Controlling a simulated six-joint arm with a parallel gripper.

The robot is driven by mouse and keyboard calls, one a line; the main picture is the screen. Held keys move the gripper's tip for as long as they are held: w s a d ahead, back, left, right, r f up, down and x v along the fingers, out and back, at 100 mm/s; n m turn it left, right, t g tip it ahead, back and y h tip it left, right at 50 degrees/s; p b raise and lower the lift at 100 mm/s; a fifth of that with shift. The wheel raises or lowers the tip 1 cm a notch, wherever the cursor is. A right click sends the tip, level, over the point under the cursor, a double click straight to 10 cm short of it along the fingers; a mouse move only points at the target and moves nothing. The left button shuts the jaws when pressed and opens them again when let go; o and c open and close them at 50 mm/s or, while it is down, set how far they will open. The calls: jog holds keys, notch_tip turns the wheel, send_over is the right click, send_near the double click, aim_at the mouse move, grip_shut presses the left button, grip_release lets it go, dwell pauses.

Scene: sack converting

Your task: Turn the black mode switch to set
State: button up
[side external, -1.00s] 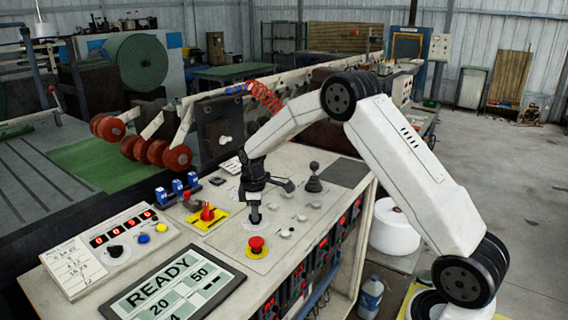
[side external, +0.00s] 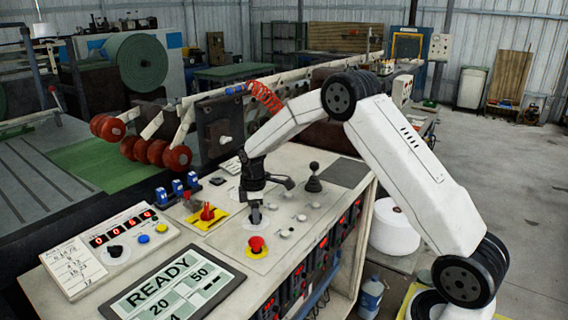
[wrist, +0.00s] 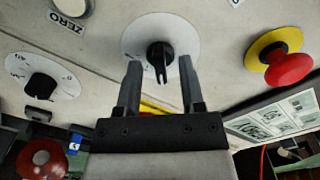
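A black switch knob (wrist: 158,55) with a pale pointer line sits on a round white dial (wrist: 184,29). The dial's markings are too faint to read. My gripper (wrist: 161,70) is open, with one finger on each side of the knob and a small gap showing at both sides. In the side view my gripper (side external: 255,214) points down at the panel over that white dial, and its fingers mostly hide the knob. A second black knob (wrist: 40,86) on a marked white dial lies to the left in the wrist view.
A red emergency button on yellow (side external: 257,244) stands close to my gripper. A red switch on yellow (side external: 207,212), a black joystick (side external: 314,178) and blue switches (side external: 177,187) are nearby. A READY screen (side external: 172,288) and digit display (side external: 121,229) lie in front.

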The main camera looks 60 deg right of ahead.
jog(key=shift+r, duration=3.9)
jog(key=s+a+f+m+t, duration=0.1)
jog(key=s+a+m, duration=0.3)
jog(key=s, duration=0.7)
jog(key=s+a+f+m+t, duration=0.1)
jog(key=s+a+f+m, duration=0.1)
jog(key=s+a+m, duration=0.3)
jog(key=s+a, duration=0.3)
jog(key=s, duration=0.4)
jog(key=shift+f+t, duration=0.25)
jog(key=shift+t, duration=0.05)
